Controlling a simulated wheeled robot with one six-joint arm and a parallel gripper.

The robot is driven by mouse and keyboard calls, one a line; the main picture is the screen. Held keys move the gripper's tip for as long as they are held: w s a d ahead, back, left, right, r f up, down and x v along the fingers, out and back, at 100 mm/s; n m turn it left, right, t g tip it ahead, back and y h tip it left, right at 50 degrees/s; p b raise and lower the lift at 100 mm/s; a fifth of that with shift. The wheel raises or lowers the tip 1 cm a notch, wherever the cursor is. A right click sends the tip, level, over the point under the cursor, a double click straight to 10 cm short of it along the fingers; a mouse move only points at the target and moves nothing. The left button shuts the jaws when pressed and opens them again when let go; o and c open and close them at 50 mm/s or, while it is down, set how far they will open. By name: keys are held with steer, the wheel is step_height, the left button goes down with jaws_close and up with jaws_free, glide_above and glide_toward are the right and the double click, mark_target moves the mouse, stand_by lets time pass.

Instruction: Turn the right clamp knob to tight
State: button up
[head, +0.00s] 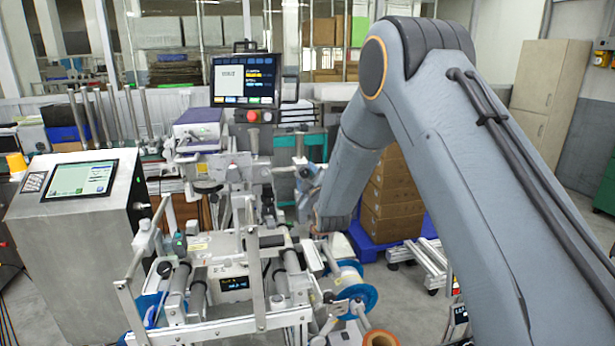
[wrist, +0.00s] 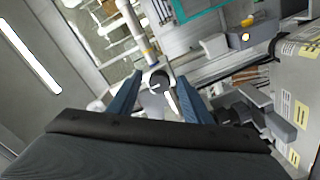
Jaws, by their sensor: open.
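In the wrist view my gripper (wrist: 159,80) is open, with its two blue fingers apart. A dark grey rounded knob (wrist: 157,83) with a pale mark lies between the fingertips. It looks like a clamp knob, but I cannot tell whether the fingers touch it. Its setting is too small to read. In the head view the white reel machine (head: 232,262) stands in the middle. My arm comes down from the right to the machine's right side. My gripper and the right clamp knob cannot be made out there.
A blue-edged reel (head: 357,296) and an orange-brown roll (head: 380,339) sit at the machine's front right. A steel cabinet with a screen (head: 84,179) stands at the left. A monitor (head: 243,80) rises behind the machine. Cardboard boxes (head: 392,196) are stacked behind my arm.

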steer(key=c, duration=1.1)
steer(key=shift+o, duration=0.2)
steer(key=shift+b, duration=0.3)
steer(key=m+b, duration=0.5)
steer(key=shift+f+m, duration=0.2)
steer(key=shift+m, duration=0.1)
steer(key=m+b, duration=0.4)
steer(key=shift+a+m, duration=0.1)
steer(key=shift+m, duration=0.2)
steer(key=m+b, duration=0.5)
steer(key=m, duration=0.1)
steer(key=m+b, duration=0.3)
steer(key=m, duration=0.1)
steer(key=shift+a, duration=0.1)
steer(key=shift+r+m+b, duration=0.15)
steer(key=shift+m+b, duration=1.1)
steer(key=shift+m, duration=0.55)
steer(key=shift+s, duration=0.1)
